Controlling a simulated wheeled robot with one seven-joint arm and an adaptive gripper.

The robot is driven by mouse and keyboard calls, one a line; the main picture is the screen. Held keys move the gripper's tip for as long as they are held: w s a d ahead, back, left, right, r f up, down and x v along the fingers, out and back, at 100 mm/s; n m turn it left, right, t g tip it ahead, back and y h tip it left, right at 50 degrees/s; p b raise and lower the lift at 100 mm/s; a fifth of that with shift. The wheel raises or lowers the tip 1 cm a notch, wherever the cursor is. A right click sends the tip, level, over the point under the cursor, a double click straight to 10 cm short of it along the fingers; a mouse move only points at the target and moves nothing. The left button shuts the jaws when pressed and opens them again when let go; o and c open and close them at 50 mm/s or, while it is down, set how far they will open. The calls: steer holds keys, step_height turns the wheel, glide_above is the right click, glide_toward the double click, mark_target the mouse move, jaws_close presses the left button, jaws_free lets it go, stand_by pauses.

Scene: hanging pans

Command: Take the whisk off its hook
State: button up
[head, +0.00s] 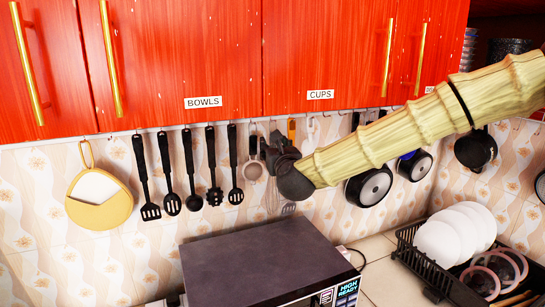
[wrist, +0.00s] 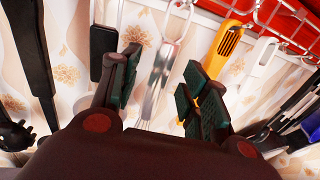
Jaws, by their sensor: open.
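The whisk hangs from a hook on the rail under the red cabinets. In the head view its wire loops (head: 272,196) show below my gripper (head: 276,156), which hides its handle. In the wrist view the whisk's silver handle (wrist: 166,72) hangs between the two fingers of my gripper (wrist: 160,82), with the hook (wrist: 184,8) above it. The gripper is open, one dark finger on each side of the handle. I cannot tell whether either finger touches it.
An orange-handled utensil (wrist: 222,50) hangs just right of the whisk, close to the right finger. A black handle (wrist: 102,45) hangs behind the left finger. Several black utensils (head: 190,165) hang further left, pans (head: 369,186) to the right. A microwave (head: 255,265) stands below.

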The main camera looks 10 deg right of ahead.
steer(key=shift+w, duration=0.15)
jaws_close()
steer(key=shift+r, duration=0.1)
stand_by(0.3)
